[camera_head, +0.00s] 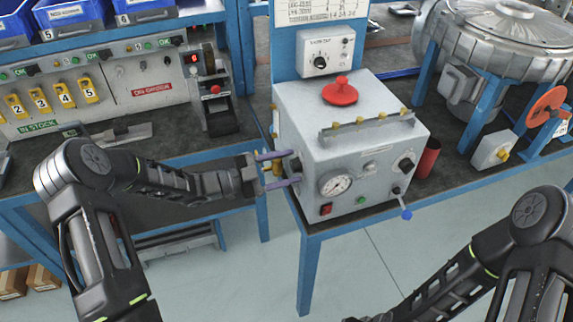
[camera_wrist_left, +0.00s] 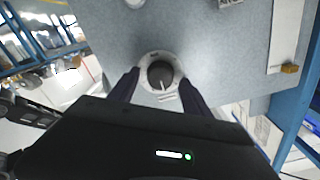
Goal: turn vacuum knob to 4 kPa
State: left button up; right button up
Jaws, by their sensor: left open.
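A dark round knob (camera_wrist_left: 161,75) with a white pointer line sits on a pale round plate on a grey panel. In the head view it shows small on the left side of the grey box (camera_head: 297,110). The knob's scale is not readable, so I cannot tell its setting. My left gripper (camera_head: 291,168) is open at that side; in the left wrist view its fingertips (camera_wrist_left: 160,76) lie on either side of the knob. I cannot tell whether they touch it. A round gauge (camera_head: 337,184) is on the box's front. My right arm shows at lower right, its gripper out of frame.
The box carries a red top knob (camera_head: 340,91), a black front knob (camera_head: 405,164) and a blue-tipped lever (camera_head: 405,213). A red cylinder (camera_head: 428,158) and a large metal blower housing (camera_head: 497,40) stand to the right. A panel with yellow tags (camera_head: 62,92) is at left.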

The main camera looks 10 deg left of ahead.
pick_arm(q)
grip_shut()
dwell(0.7)
